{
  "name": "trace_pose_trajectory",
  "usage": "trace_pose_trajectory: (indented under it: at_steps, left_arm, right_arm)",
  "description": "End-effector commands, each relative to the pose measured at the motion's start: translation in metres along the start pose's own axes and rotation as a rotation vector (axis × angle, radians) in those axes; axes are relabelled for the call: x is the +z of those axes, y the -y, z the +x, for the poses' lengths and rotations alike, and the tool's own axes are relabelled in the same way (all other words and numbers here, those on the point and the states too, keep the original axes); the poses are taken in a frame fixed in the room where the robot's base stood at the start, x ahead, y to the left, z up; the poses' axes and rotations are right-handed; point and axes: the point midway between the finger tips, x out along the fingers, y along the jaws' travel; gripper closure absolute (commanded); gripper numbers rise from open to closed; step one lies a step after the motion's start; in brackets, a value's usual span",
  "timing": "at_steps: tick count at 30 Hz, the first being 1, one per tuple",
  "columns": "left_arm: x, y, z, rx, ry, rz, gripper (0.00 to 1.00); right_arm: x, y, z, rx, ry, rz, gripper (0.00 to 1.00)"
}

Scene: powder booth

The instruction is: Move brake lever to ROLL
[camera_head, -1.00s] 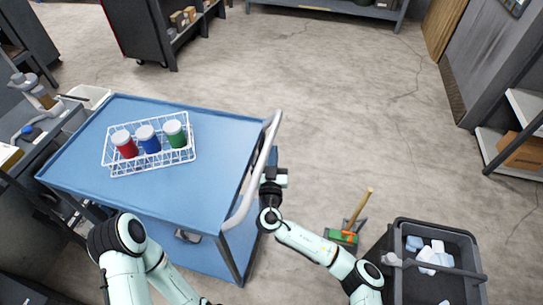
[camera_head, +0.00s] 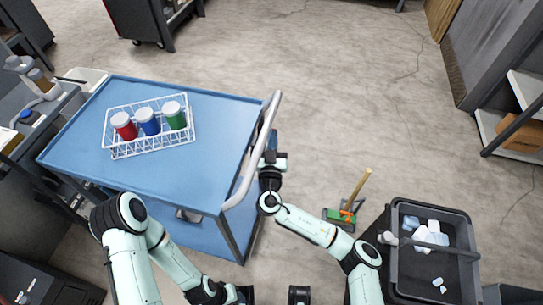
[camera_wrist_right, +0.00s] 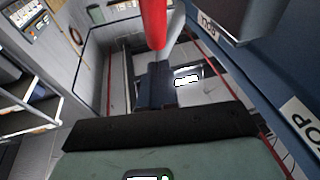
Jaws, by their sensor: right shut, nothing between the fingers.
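The blue cart (camera_head: 215,120) stands left of centre, with a light grey push handle (camera_head: 250,150) along its right side. My right gripper (camera_head: 273,158) is low beside that handle, outside the cart. In the right wrist view its dark fingers (camera_wrist_right: 160,85) are together with nothing between them. A red-gripped rod (camera_wrist_right: 153,25), apparently the brake lever, hangs just beyond the fingers; I cannot tell whether they touch it. A label that seems to read ROLL (camera_wrist_right: 208,25) and a partly cut STOP label (camera_wrist_right: 300,120) are on a blue panel at the right. My left arm reaches the bottom edge; its gripper is not clear.
A white wire rack (camera_head: 150,148) with red, blue and green jars stands on the cart. Right of the cart are a dustpan and brush (camera_head: 345,212) and a dark bin (camera_head: 398,275).

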Motion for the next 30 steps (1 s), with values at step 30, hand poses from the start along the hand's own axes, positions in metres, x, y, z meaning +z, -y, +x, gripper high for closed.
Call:
trace_pose_trajectory:
  at_steps: [30]
  left_arm:
    - [0.002,0.000,-0.004,-0.002,0.007,-0.001,0.52]
  right_arm:
    - [0.000,0.000,-0.116,0.000,0.000,0.002,1.00]
